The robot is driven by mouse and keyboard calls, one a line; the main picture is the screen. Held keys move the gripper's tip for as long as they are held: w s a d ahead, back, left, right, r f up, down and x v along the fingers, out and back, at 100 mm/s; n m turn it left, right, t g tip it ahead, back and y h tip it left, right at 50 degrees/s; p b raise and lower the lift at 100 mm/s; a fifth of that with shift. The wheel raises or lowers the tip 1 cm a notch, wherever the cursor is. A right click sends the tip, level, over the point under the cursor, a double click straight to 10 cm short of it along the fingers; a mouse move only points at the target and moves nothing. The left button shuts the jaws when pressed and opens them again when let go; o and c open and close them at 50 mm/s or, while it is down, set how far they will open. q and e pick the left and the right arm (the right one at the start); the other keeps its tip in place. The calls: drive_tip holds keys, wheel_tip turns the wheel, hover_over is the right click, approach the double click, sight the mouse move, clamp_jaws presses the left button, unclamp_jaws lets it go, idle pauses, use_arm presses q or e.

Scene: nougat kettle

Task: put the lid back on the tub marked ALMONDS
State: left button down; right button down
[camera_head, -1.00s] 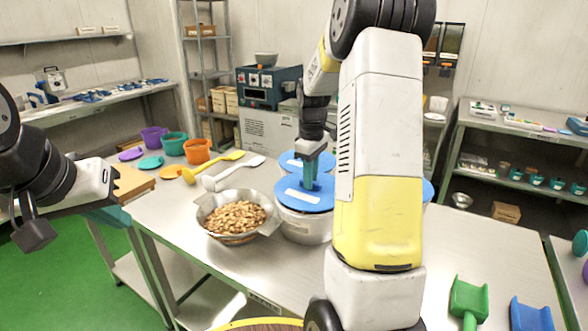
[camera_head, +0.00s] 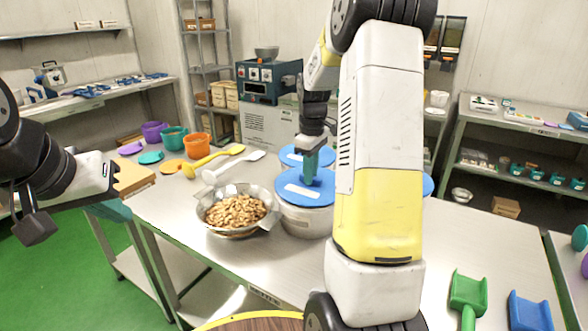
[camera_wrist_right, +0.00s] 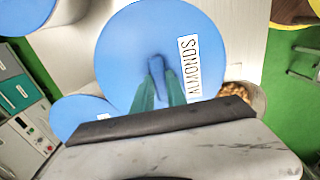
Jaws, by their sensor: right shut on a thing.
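The blue round lid (camera_head: 290,190) has a white label that reads ALMONDS in the right wrist view (camera_wrist_right: 135,35). It lies level over the mouth of a white tub (camera_head: 305,222). I cannot tell whether it is fully seated or just above the rim. My right gripper (camera_head: 310,178) points down from above, its teal fingers shut on the lid's blue knob (camera_wrist_right: 157,64). My right arm hides part of the tub's right side. My left gripper (camera_head: 36,226) hangs at the far left, away from the tubs; its fingers are not clear.
A metal bowl of almonds (camera_head: 237,212) stands close left of the tub. Other blue-lidded tubs stand behind (camera_head: 290,153) and to the right (camera_head: 428,186). Green (camera_head: 467,292) and blue (camera_head: 530,312) scoops lie front right.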

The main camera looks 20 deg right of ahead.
drive_tip(key=shift+f, duration=0.4)
idle(1.0)
drive_tip(key=c, duration=1.3)
unclamp_jaws()
drive_tip(key=shift+o, duration=0.7)
drive_tip(key=o, duration=0.5)
drive_tip(key=shift+c, duration=0.2)
drive_tip(key=shift+r, duration=3.5)
